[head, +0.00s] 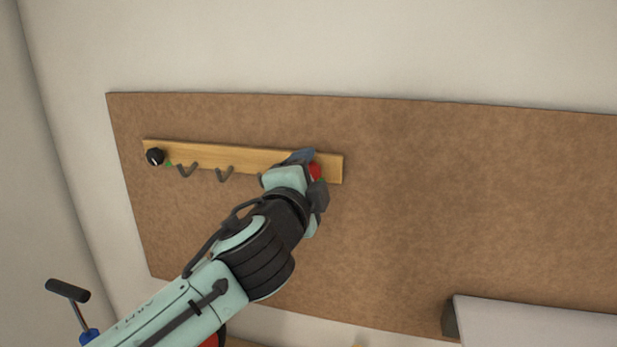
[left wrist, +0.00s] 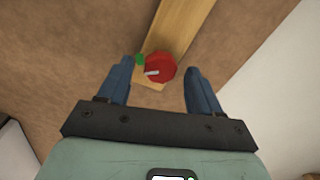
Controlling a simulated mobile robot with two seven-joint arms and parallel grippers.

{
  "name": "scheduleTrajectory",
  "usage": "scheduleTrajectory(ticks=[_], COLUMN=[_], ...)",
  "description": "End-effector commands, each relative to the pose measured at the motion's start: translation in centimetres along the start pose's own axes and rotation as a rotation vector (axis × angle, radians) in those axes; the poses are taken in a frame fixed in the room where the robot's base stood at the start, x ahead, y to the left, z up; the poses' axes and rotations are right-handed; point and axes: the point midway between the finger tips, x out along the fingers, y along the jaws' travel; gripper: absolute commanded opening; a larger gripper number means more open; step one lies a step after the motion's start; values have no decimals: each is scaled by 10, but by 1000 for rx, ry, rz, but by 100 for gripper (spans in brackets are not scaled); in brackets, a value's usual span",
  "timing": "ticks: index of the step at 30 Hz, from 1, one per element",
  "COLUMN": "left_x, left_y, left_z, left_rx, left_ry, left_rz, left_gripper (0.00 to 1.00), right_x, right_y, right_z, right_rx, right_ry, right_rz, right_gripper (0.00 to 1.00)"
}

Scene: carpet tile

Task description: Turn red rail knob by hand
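The red knob (head: 315,171) sits near the right end of the wooden rail (head: 250,158), partly hidden behind my left gripper in the head view. In the left wrist view the red knob (left wrist: 161,68) shows a white pointer line, with a green mark beside it. My left gripper (left wrist: 158,78) is open, its two blue fingers standing on either side of the knob with gaps between. I cannot tell how near the fingertips are in depth. My right gripper is not in view.
A black knob (head: 155,156) with a green mark beside it is at the rail's left end. Grey hooks (head: 224,174) hang along the rail. The rail is on a brown board (head: 450,210). A pale grey box-like thing (head: 535,322) stands at lower right.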

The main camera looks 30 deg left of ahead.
Motion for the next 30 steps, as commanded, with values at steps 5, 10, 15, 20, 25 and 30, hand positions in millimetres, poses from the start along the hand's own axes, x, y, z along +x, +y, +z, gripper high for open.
scheduleTrajectory(ticks=[5,10,15,20,25,30], left_x=[-1,-16,-53,-89,-118,-132], left_y=[0,0,1,1,0,0], left_z=[0,0,0,0,0,0], left_rx=[-1,0,-1,0,-1,0], left_ry=[0,1,1,2,1,1], left_rz=[0,-2,-4,-3,-2,0], left_gripper=[64,64,64,64,64,64], right_x=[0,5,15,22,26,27], right_y=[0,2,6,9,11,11], right_z=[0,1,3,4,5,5], right_rx=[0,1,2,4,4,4], right_ry=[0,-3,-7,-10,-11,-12], right_rz=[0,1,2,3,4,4], right_gripper=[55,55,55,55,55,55])
